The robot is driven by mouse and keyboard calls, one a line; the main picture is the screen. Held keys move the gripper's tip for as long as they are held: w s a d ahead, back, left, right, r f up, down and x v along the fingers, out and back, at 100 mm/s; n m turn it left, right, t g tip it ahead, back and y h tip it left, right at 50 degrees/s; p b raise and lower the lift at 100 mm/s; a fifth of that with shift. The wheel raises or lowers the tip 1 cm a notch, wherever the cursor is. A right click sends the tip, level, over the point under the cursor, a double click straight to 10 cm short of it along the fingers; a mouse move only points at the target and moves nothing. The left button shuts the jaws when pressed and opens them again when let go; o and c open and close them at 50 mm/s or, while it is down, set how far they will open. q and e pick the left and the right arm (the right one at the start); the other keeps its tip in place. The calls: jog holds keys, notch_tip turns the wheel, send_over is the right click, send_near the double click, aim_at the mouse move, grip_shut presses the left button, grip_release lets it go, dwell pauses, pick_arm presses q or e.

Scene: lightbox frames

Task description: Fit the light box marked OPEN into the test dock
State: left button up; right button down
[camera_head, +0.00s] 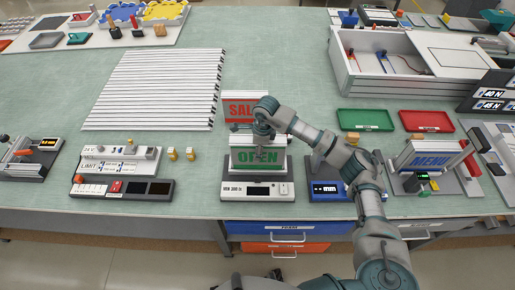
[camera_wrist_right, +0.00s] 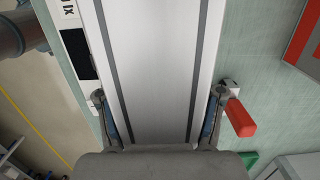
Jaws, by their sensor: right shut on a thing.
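The light box marked OPEN (camera_head: 257,155), white with green letters, stands upright at the grey test dock (camera_head: 287,190) near the table's front edge. My right gripper (camera_head: 262,130) is above it, shut on its top part. In the right wrist view the two fingers (camera_wrist_right: 162,105) press on both sides of the box's pale metal body (camera_wrist_right: 158,65). The box's lower edge overlaps the dock in the head view, and I cannot tell if it is fully seated. My left gripper is not in view.
A red SALE box (camera_head: 243,110) stands close behind. A blue-fronted meter (camera_head: 330,189) and a MENU box in a stand (camera_head: 432,160) are to the right. A green tray (camera_head: 365,120) and a red tray (camera_head: 426,121) lie behind. A LIMIT panel unit (camera_head: 122,188) is to the left.

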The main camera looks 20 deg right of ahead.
jog(key=shift+f+b, duration=0.7)
jog(key=shift+f, duration=0.3)
jog(key=shift+c, duration=0.4)
grip_release()
jog(key=r, duration=0.4)
jog(key=d+r, duration=0.1)
jog(key=r, duration=0.6)
jog(key=shift+s+d+r, duration=0.2)
jog(key=shift+r, duration=0.2)
